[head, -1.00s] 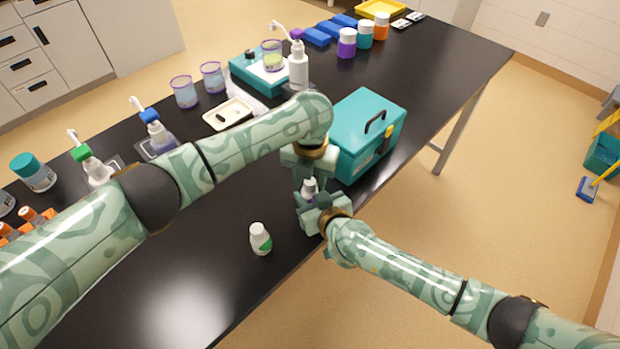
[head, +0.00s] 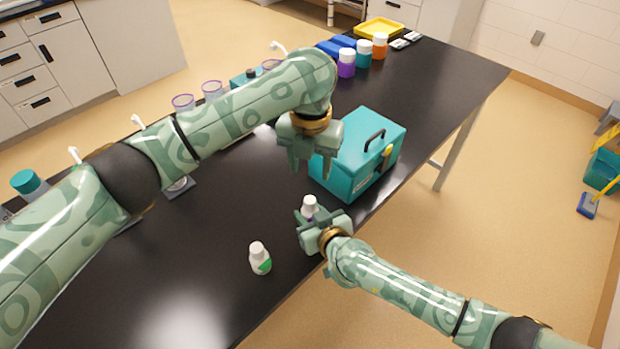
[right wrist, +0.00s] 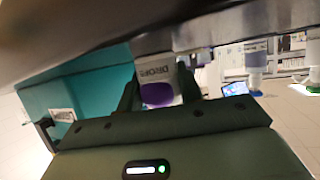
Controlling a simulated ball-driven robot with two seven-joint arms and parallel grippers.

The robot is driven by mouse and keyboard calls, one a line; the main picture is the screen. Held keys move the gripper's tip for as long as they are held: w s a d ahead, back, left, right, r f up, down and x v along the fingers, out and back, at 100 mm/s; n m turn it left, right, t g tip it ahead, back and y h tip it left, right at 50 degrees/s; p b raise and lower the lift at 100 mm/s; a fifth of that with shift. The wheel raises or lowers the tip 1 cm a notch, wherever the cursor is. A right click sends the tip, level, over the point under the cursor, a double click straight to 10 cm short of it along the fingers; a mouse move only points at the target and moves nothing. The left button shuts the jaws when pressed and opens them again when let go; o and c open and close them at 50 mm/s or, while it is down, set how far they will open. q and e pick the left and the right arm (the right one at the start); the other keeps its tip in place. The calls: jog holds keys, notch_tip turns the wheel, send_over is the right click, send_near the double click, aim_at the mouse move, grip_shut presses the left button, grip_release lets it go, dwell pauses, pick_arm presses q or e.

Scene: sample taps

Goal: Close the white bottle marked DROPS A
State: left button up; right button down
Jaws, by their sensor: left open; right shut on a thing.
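A white bottle with a purple band (head: 310,207) stands near the table's front edge, with a white top showing. My right gripper (head: 307,220) is shut on it. In the right wrist view, the bottle (right wrist: 155,70) shows the word DROPS between the fingers; I cannot read the letter after it. My left gripper (head: 308,167) is open, points down and hangs above and behind the bottle, apart from it and empty. A second white bottle with a green label (head: 260,258) stands to the left of the held one.
A teal case (head: 355,160) with a dark handle stands just behind the grippers. Purple, teal and orange jars and a yellow tray (head: 380,29) stand at the far end. My left arm hides several things at the back left. The black table (head: 215,285) is clear around the green-labelled bottle.

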pick_arm(q)
jog(key=shift+r, duration=0.5)
pick_arm(e)
jog(key=c, duration=0.9)
grip_release()
jog(key=shift+o, duration=0.2)
jog(key=shift+s+d+r+p, duration=0.2)
jog(key=shift+s+p, duration=0.1)
jog(key=shift+s, duration=0.1)
pick_arm(q)
notch_tip(320, 180, up, 7)
jog(key=p, duration=0.5)
jog(key=shift+s, duration=0.15)
pick_arm(e)
jog(key=v, duration=1.5)
jog(key=shift+s, duration=0.15)
